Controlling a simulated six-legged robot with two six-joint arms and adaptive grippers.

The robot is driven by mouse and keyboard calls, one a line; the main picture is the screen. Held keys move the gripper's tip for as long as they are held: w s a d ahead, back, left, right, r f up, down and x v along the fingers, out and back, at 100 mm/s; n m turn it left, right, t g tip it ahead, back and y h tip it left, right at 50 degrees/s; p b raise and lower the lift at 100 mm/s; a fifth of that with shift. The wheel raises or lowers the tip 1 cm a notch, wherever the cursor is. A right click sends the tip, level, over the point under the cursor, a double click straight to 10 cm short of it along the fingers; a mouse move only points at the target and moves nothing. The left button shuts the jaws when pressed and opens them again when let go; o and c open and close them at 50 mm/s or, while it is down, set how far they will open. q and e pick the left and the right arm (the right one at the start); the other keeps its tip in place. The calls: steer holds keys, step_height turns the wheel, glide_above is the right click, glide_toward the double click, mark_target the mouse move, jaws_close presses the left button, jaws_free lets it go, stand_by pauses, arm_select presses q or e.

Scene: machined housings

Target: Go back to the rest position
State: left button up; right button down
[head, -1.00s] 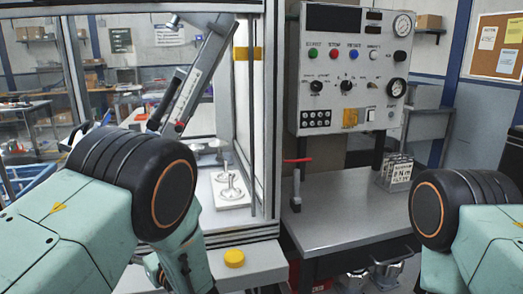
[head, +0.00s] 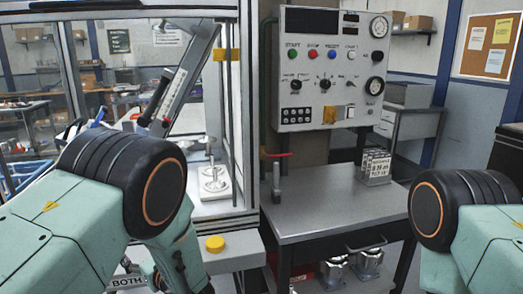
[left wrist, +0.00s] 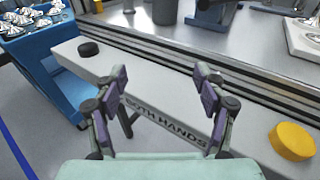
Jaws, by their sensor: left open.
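My left gripper (left wrist: 157,95) is open in the left wrist view, its two fingers wide apart with nothing between them. It is over the light grey ledge (left wrist: 165,70) marked "BOTH HANDS", between a black button (left wrist: 89,48) and a yellow button (left wrist: 292,141). In the head view, my left arm comes in from the left and mostly hides this gripper. My right arm shows at the right edge, but its gripper is out of view.
A machine enclosure with a white fixture (head: 215,184) stands behind the yellow button (head: 215,243). A steel table (head: 325,205) with a red-handled clamp (head: 277,175) is to its right, below a control panel (head: 330,75). A blue bin (left wrist: 50,70) holds several metal parts.

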arm_select(q)
steer(key=s+a+f+n+g+h, duration=0.2)
steer(key=s+f+n+g+h, duration=0.15)
steer(key=s+f+g, duration=0.6)
steer(key=s+d+f+n+g+h+b, duration=0.1)
steer(key=s+d+f+n+h, duration=0.25)
steer(key=s+f+n, duration=0.35)
steer(key=s+d+f+n+h+b, duration=0.1)
steer(key=s+d+f+n+h, duration=0.3)
steer(key=s, duration=0.5)
steer(key=s+d+f+n+g+h+b, duration=0.1)
steer(key=s+d+f+n+h+b, duration=0.15)
steer(key=s+d+f+n, duration=0.4)
steer(key=s+a+n+y+b, duration=0.1)
steer(key=s+a+n+b, duration=0.1)
steer(key=s+a+n, duration=0.3)
steer(key=s+a, duration=0.1)
steer(key=s, duration=0.2)
steer(key=shift+s+a+n+t, duration=0.15)
steer(key=shift+s+n+t, duration=0.15)
steer(key=shift+s+t, duration=0.1)
arm_select(e)
step_height(320, 180, down, 6)
steer(key=shift+w+a+f, duration=0.15)
steer(key=shift+w+a, duration=0.1)
steer(key=shift+a, duration=0.05)
arm_select(q)
steer(key=shift+r, duration=0.1)
